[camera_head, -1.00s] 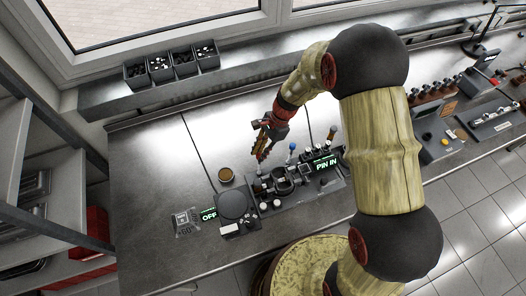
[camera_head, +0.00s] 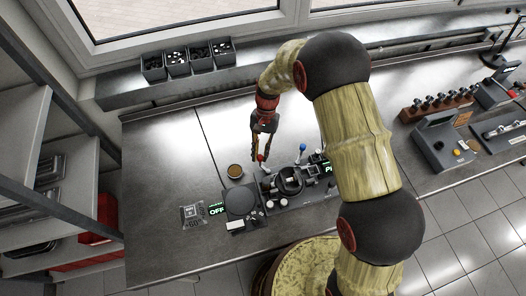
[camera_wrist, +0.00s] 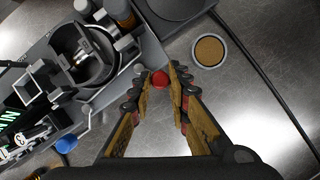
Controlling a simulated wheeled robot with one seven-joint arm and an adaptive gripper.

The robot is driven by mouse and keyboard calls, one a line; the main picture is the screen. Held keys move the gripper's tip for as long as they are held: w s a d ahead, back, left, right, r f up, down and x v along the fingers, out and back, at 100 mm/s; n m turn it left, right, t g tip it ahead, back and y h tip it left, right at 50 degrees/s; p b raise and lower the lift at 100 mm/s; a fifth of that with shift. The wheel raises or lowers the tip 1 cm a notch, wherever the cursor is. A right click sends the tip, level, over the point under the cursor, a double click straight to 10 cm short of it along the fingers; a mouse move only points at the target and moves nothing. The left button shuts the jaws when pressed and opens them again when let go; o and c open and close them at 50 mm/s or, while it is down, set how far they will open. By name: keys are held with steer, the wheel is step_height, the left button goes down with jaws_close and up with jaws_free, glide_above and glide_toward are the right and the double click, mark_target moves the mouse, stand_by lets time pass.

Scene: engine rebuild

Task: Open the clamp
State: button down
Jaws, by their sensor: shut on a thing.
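My gripper (camera_head: 261,154) reaches down at the back left of the fixture (camera_head: 290,187) on the bench. Its two fingers are closed around a red ball knob (camera_wrist: 160,80), seen between the fingertips in the wrist view. The knob tops a short lever at the fixture's rear edge; the fingers partly hide the lever. The fixture holds a dark round cup-like part (camera_wrist: 84,56) with a metal piece inside. A second knob, blue (camera_wrist: 66,143), stands apart from my gripper. Which part is the clamp is not labelled; the red-knobbed lever looks like its handle.
A round dark plate (camera_head: 240,200) sits left of the fixture, with a green OFF display (camera_head: 216,209) beside it. A small brown-topped round dish (camera_head: 235,171) stands behind. Dark bins (camera_head: 187,60) line the back ledge. The bench behind the fixture is mostly clear.

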steer(key=shift+s+a+n+h, duration=0.3)
steer(key=shift+n, duration=0.7)
steer(key=c, duration=1.8)
jaws_free()
steer(key=shift+o, duration=0.6)
steer(key=v, duration=1.2)
steer(key=shift+w, duration=0.15)
steer(key=shift+a+f, duration=0.1)
